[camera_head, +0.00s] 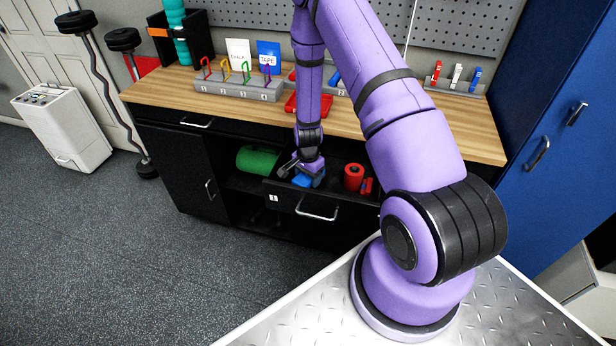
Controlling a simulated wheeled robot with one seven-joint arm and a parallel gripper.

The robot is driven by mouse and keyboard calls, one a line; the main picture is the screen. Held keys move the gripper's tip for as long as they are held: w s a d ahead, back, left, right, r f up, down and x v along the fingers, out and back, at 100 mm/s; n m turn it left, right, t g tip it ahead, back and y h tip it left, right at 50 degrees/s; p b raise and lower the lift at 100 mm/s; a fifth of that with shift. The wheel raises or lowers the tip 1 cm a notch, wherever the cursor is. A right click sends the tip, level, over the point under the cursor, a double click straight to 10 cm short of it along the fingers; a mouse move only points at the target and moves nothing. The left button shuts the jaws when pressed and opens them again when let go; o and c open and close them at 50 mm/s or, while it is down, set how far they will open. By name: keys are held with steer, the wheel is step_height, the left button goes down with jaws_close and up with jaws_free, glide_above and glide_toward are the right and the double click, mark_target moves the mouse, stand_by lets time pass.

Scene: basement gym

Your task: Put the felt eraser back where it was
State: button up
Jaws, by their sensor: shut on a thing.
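My gripper (300,171) reaches down over the open drawer (317,207) under the wooden counter. It is shut on a small blue block (302,181), which looks like the felt eraser. The fingers cover part of the block, and I cannot tell whether it touches the drawer floor. A red roll (353,177) and a small red item (367,186) are to the right of the gripper in the drawer. A green rounded thing (257,159) is to the left.
The counter (340,115) above holds a rack with coloured hooks (237,88), a red tray (308,103) and a grey holder with upright markers (455,86). My arm hides part of the counter. A blue cabinet (553,130) stands at right.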

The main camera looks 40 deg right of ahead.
steer(key=shift+f, duration=0.1)
steer(key=o, duration=1.1)
steer(key=shift+c, duration=0.2)
step_height(320, 180, up, 12)
step_height(320, 180, up, 12)
steer(key=n+t, duration=0.1)
steer(key=n, duration=0.2)
glide_above(300, 178)
steer(key=s+a+r+n+t, duration=0.1)
steer(key=s+a+r+n, duration=0.1)
steer(key=r, duration=0.5)
steer(key=s+a+r+n, duration=0.2)
steer(key=s+r, duration=0.1)
steer(key=r, duration=0.4)
steer(key=s+a+r+n+t, duration=0.1)
steer(key=s+r+n, duration=0.3)
steer(key=s+r, duration=0.4)
steer(key=s+a+r+n+t, duration=0.2)
steer(key=s+a+r+n, duration=0.2)
steer(key=s+r, duration=0.4)
steer(key=s, duration=0.5)
steer(key=shift+s+a, duration=0.3)
steer(key=shift+s, duration=0.05)
